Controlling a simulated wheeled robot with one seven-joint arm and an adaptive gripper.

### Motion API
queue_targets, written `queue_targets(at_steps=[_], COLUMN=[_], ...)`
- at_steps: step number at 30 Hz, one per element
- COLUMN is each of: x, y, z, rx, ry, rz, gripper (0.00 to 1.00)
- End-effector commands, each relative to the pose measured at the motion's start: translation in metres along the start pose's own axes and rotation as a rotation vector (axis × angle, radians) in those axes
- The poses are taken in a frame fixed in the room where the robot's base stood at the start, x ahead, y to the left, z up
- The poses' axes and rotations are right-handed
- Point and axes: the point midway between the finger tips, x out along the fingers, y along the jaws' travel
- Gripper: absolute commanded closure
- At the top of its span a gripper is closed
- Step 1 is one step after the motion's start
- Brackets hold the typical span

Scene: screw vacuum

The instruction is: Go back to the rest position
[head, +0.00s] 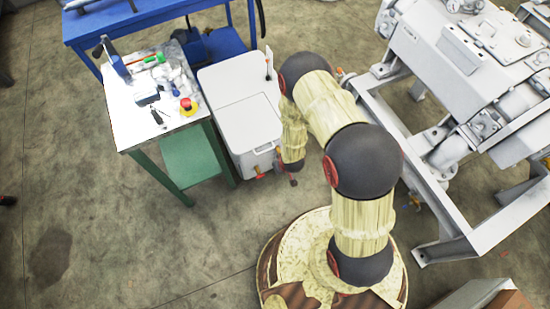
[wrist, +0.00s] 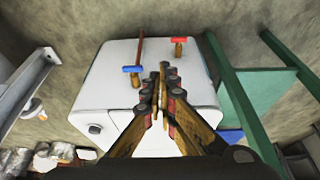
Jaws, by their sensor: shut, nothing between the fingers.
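My gripper (wrist: 162,74) is shut, with its fingertips together and nothing between them. In the wrist view it points at a white box-shaped unit (wrist: 105,75). A blue-handled valve (wrist: 132,69) lies left of the fingertips and a red-handled valve (wrist: 178,40) lies beyond them; the fingers appear apart from both. In the head view my gripper (head: 292,181) hangs low by the front right corner of the white unit (head: 232,100). My arm is bent, and partly hides the gripper.
A blue bench (head: 85,30) is behind. A large grey machine on a frame (head: 440,235) stands close on the right. Floor at front left is clear.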

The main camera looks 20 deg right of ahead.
Motion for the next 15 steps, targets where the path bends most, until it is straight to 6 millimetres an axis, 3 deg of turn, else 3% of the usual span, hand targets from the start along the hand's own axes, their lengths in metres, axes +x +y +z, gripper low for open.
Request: queue_targets(at_steps=[11, 15], x=[-0.003, -0.004], y=[0.000, -0.001], z=[0.008, 0.026], rx=[0.000, 0.004], ry=[-0.002, -0.068], rz=[0.000, -0.001], gripper=[1.00, 1.00])
